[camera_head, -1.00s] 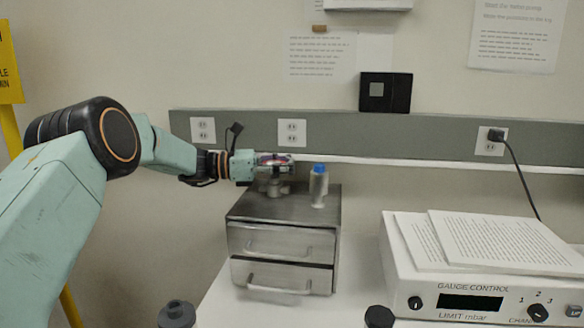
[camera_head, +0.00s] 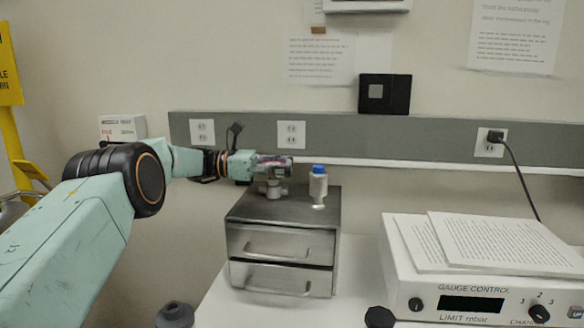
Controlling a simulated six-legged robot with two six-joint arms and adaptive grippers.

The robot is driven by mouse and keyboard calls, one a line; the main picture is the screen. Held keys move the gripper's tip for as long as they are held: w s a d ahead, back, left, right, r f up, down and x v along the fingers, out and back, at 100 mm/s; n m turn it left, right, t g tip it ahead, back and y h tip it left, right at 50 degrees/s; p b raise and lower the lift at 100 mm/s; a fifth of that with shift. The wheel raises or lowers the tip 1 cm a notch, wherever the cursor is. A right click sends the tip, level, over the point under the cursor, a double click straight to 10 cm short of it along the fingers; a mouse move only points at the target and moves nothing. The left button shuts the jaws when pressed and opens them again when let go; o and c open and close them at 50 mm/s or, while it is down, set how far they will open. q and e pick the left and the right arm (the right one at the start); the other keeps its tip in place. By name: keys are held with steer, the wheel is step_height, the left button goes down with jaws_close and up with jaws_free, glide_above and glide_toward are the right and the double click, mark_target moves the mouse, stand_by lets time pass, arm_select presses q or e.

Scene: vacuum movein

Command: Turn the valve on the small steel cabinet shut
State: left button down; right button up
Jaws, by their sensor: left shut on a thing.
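The small steel cabinet (camera_head: 281,243) with two drawers stands on the white bench. The valve (camera_head: 273,188) is a small metal fitting on the cabinet's top, left of centre. My left gripper (camera_head: 278,163) comes in from the left and is shut on the upper part of the valve, whose handle is mostly hidden by the fingers. A small bottle with a blue cap (camera_head: 318,186) stands upright on the cabinet top, just right of the gripper and apart from it. My right gripper does not show.
A gauge control box (camera_head: 480,285) with papers (camera_head: 500,240) on it stands at the right. Two dark knobs show at the bottom edge. A grey rail (camera_head: 350,136) with outlets runs along the wall behind. A yellow stand is at the far left.

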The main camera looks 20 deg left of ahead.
arm_select(q)
steer(key=shift+a+r, duration=0.2)
steer(key=shift+r, duration=0.25)
steer(key=c, duration=1.5)
jaws_free()
steer(key=o, duration=0.5)
steer(key=shift+s+a+f, duration=0.1)
steer(key=shift+s+f, duration=0.05)
steer(key=shift+o, duration=0.7)
steer(key=shift+w+d+f, duration=0.15)
steer(key=shift+w+d, duration=0.05)
steer(key=shift+d, duration=0.05)
steer(key=v, duration=0.6)
steer(key=shift+a, duration=0.3)
steer(key=shift+s+a, duration=0.25)
steer(key=shift+a, duration=0.2)
